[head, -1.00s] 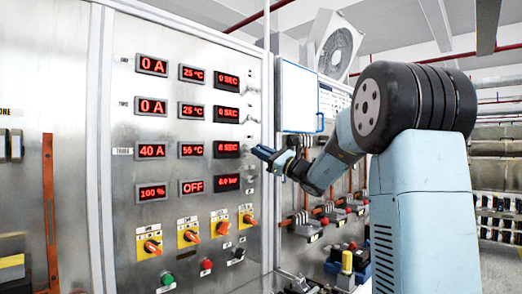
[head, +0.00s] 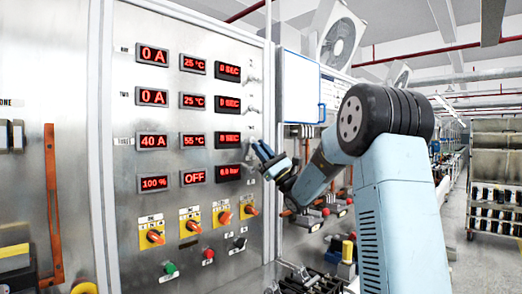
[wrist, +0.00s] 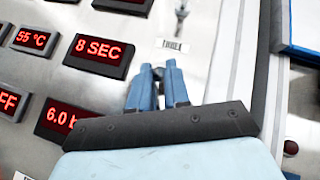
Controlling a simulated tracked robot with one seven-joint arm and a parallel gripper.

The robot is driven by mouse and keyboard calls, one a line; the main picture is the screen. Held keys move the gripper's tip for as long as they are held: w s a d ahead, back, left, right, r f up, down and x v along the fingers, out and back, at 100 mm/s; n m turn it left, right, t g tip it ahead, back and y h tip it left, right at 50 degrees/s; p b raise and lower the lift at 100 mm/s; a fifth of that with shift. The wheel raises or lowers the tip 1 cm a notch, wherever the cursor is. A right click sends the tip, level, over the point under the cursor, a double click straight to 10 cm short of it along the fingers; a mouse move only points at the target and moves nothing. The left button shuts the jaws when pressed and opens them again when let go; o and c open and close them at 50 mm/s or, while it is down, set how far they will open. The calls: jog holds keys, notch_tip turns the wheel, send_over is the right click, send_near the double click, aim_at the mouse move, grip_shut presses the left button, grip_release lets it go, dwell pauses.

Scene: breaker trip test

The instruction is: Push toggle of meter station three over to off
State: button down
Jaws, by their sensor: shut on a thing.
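The metal panel (head: 125,215) shows rows of red displays. The third row reads 40 A and 55 °C in the head view, and its timer display (wrist: 98,49) reads 8 SEC in the wrist view. The station three toggle is hidden at my fingertips; a small label (wrist: 172,46) shows just above them. My gripper (head: 262,153) is at the panel, right of the third row. In the wrist view its blue fingers (wrist: 158,70) are drawn together, shut on what seems to be that toggle. The toggle's position cannot be seen. Another toggle (wrist: 181,14) stands above, by the second row.
Several orange rotary switches (head: 224,217) and a green button (head: 170,268) are lower on the panel. A white board with a blue edge (head: 303,90) stands right of the panel. Breaker gear (head: 345,248) is at the lower right. An aisle opens at the far right.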

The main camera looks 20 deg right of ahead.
jog(key=shift+d+f, duration=0.1)
jog(key=c, duration=1.1)
grip_release()
jog(key=v, duration=1.3)
jog(key=shift+d+f, duration=0.2)
jog(key=shift+f, duration=0.1)
jog(key=shift+s, duration=0.1)
